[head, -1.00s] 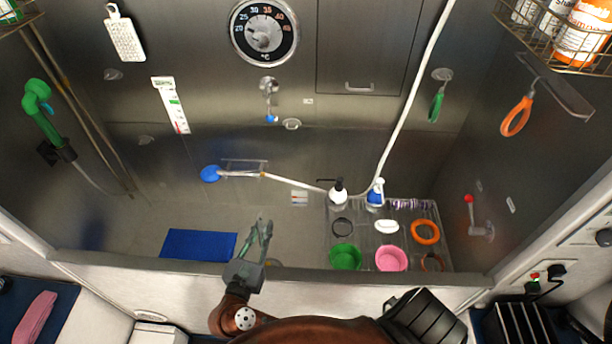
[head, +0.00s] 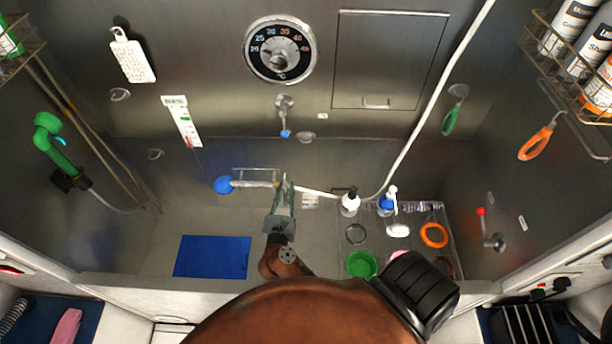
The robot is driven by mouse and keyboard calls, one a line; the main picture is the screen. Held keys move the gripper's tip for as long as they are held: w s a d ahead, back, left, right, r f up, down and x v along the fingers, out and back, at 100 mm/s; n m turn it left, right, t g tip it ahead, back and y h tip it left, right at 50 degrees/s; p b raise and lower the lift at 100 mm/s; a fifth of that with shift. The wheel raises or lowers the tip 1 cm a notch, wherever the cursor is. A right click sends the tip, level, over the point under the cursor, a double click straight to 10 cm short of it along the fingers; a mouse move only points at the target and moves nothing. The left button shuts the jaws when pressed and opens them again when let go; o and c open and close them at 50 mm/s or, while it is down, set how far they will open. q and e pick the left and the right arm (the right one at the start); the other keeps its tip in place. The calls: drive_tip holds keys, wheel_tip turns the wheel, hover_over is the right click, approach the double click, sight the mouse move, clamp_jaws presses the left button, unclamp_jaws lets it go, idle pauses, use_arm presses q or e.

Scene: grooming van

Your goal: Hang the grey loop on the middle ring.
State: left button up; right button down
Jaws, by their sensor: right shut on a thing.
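My right gripper (head: 284,184) is in the lower middle of the head view, fingers pointing up toward the back wall and shut. A thin grey-green shape shows at its fingers. I take it to be the grey loop, but its outline is mostly hidden by the fingers. The middle ring, a small metal fitting (head: 306,137), is on the back wall, above and slightly right of the fingertips and apart from them. A green loop (head: 450,121) hangs at another fitting (head: 458,91) farther right. My left gripper is not in view.
A white pump bottle (head: 350,202) and a blue-and-white bottle (head: 386,205) stand right, by a rack with bowls and rings. A blue mat (head: 211,257) lies left. An orange loop (head: 536,142) hangs right.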

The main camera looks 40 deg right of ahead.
drive_tip(key=s+d+p, duration=0.1)
drive_tip(key=d+p, duration=0.2)
drive_tip(key=d, duration=0.1)
drive_tip(key=n+t+y+p, duration=0.1)
approach(306, 148)
drive_tip(key=shift+r, duration=0.95)
drive_tip(key=shift+b+x, duration=0.4)
drive_tip(key=shift+x, duration=3.1)
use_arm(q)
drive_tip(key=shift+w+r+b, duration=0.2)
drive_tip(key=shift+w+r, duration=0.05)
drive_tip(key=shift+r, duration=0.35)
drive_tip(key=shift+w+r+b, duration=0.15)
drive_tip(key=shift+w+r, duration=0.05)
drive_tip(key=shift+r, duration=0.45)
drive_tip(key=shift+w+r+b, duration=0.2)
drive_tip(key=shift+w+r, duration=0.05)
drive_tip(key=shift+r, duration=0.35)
use_arm(e)
drive_tip(key=shift+f, duration=0.9)
drive_tip(key=c, duration=1.8)
unclamp_jaws()
